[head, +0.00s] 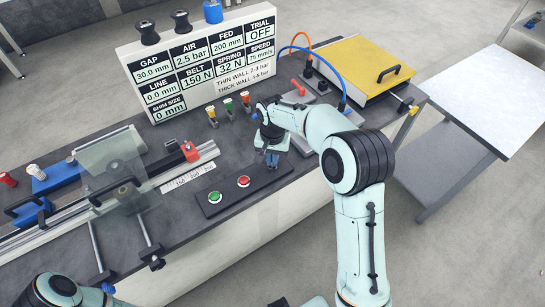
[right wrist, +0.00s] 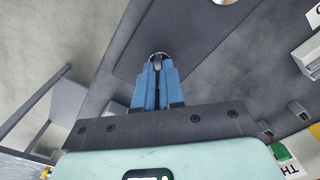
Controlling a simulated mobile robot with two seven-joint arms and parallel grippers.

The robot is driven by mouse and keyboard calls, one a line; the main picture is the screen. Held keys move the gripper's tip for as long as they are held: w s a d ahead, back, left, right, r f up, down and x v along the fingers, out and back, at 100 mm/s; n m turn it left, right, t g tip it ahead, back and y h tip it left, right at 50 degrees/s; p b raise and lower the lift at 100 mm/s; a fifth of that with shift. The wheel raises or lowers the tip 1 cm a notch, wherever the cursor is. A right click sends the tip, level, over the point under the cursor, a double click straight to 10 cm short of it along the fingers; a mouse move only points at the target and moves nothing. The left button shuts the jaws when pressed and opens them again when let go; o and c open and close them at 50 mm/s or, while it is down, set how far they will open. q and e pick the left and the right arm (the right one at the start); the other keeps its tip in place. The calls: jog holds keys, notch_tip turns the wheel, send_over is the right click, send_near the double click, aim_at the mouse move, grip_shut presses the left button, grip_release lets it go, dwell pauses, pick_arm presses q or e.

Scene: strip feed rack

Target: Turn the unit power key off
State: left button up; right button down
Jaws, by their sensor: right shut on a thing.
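My right gripper (head: 272,160) reaches down onto the right end of the dark control plate (head: 262,180). In the right wrist view its blue fingers (right wrist: 157,70) are together on the small key (right wrist: 158,58), which stands in a round lock with a bright metal rim. Most of the key is hidden between the fingers, so its exact turn angle is hard to tell. In the head view the key is covered by the gripper. A green button (head: 214,197) and a red button (head: 244,181) sit left of it on the plate. My left gripper is out of view.
A display board (head: 200,62) reads TRIAL OFF. Small green, red and yellow-capped parts stand behind the plate. A clear guard (head: 112,155) and rail fill the left of the bench. A yellow-topped box (head: 362,62) with hoses is at right. A white side table (head: 490,100) stands beyond.

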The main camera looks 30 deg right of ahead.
jog(key=m, duration=0.4)
jog(key=shift+m, duration=0.3)
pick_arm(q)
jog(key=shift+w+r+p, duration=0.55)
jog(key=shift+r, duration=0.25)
pick_arm(e)
jog(key=shift+m, duration=2.2)
jog(key=c, duration=1.2)
grip_release()
jog(key=shift+c, duration=0.2)
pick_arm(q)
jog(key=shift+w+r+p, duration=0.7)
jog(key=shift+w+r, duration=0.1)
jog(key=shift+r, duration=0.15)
pick_arm(e)
notch_tip(320, 180, up, 13)
jog(key=shift+r, duration=0.2)
